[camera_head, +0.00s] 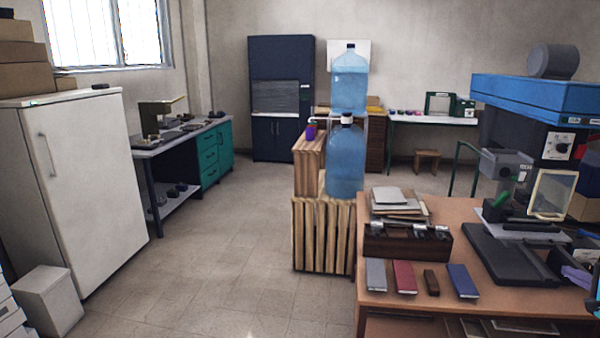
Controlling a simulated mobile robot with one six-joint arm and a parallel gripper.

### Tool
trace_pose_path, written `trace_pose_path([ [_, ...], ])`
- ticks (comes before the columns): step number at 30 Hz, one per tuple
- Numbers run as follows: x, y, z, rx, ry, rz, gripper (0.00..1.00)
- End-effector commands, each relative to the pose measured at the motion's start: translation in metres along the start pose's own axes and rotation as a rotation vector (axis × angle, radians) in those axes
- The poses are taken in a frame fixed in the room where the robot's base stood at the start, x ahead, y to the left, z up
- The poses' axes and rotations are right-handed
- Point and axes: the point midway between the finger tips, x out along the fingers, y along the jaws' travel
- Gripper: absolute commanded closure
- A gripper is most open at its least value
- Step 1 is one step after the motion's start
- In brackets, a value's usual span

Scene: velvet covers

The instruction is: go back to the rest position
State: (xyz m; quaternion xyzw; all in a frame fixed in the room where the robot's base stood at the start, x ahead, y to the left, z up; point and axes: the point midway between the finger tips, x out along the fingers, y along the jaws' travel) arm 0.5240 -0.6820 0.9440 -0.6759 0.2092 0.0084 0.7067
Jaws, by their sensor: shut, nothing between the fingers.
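My gripper is not visible in the camera_head view, so I cannot see its jaws or what is near them. Along the front of the wooden table (330,0) no gripper shows. A grey cover (376,274), a red cover (404,277), a small brown block (431,282) and a blue cover (463,281) lie apart in a row on the table. Behind them stands a dark wooden box (408,246) with metal pieces on top.
A white fridge (75,180) and a white bin (48,300) stand at the left. Large water bottles (345,160) stand by wooden crates (322,235) in the middle. A blue-topped machine (535,97) is at the right. The tiled floor (215,260) between is clear.

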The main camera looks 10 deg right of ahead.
Motion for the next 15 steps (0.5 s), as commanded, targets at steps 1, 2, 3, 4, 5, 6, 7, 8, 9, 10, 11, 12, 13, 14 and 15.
trace_pose_path([
  [1,0.003,0.004,0.004,-0.003,-0.006,0.008,1.0],
  [2,0.005,0.007,0.006,-0.004,-0.009,0.012,1.0],
  [3,0.007,0.01,0.009,-0.006,-0.013,0.018,1.0],
  [4,0.009,0.012,0.011,-0.008,-0.016,0.022,1.0],
  [5,0.011,0.015,0.014,-0.011,-0.021,0.028,1.0],
  [6,0.015,0.02,0.019,-0.015,-0.028,0.037,1.0],
  [7,0.017,0.023,0.023,-0.018,-0.034,0.043,1.0],
  [8,0.019,0.025,0.026,-0.021,-0.039,0.048,1.0],
  [9,0.023,0.029,0.031,-0.025,-0.046,0.056,1.0],
  [10,0.026,0.033,0.036,-0.028,-0.053,0.063,1.0],
  [11,0.029,0.037,0.041,-0.032,-0.06,0.071,1.0],
  [12,0.033,0.043,0.047,-0.038,-0.07,0.082,1.0],
  [13,0.036,0.047,0.052,-0.042,-0.077,0.09,1.0],
  [14,0.04,0.052,0.059,-0.046,-0.086,0.1,1.0],
  [15,0.044,0.059,0.067,-0.053,-0.098,0.112,1.0],
])
